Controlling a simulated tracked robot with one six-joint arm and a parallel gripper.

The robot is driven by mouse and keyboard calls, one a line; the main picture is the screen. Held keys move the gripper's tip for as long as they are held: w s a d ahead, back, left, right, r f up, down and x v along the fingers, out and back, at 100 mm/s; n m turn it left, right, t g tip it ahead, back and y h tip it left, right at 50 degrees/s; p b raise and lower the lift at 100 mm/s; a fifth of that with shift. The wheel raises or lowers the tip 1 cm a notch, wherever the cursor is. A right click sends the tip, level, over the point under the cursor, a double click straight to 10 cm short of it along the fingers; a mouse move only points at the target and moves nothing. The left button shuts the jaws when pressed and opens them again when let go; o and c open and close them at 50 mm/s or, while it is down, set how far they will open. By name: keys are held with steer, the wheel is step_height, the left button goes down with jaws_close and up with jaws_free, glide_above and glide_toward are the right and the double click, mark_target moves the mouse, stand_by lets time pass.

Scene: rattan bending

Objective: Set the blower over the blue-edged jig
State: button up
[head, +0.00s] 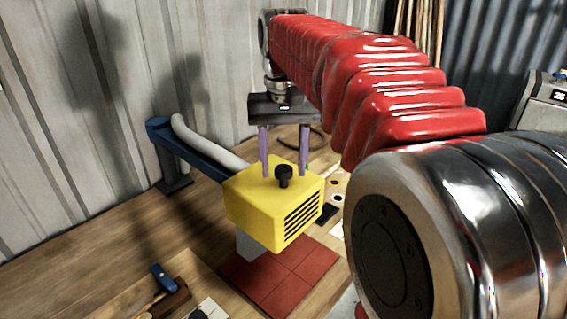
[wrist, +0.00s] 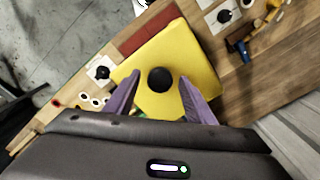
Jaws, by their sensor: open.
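The blower is a yellow box (head: 262,205) with a black knob (head: 283,176) on top and dark vent slots on its front side. It stands over red tiles, with a pale block showing beneath it. In the wrist view the blower (wrist: 185,55) fills the middle, its knob (wrist: 160,80) centred. My gripper (head: 284,173) is open, with its purple fingers pointing down on either side of the knob; gaps show between them and the knob. What looks like the blue-edged jig (head: 200,162) is behind the blower to the left, with a thick pale length along it.
Red tiles (head: 285,283) lie on the wooden bench. A blue-headed tool (head: 162,277) sits in a wooden tray at front left. A corrugated wall (head: 60,130) is close behind the jig. A grey machine (head: 545,103) stands at far right. Bare bench lies left of the blower.

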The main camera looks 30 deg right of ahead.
steer(key=shift+f, duration=0.15)
steer(key=shift+c, duration=0.2)
jaws_close()
stand_by(0.4)
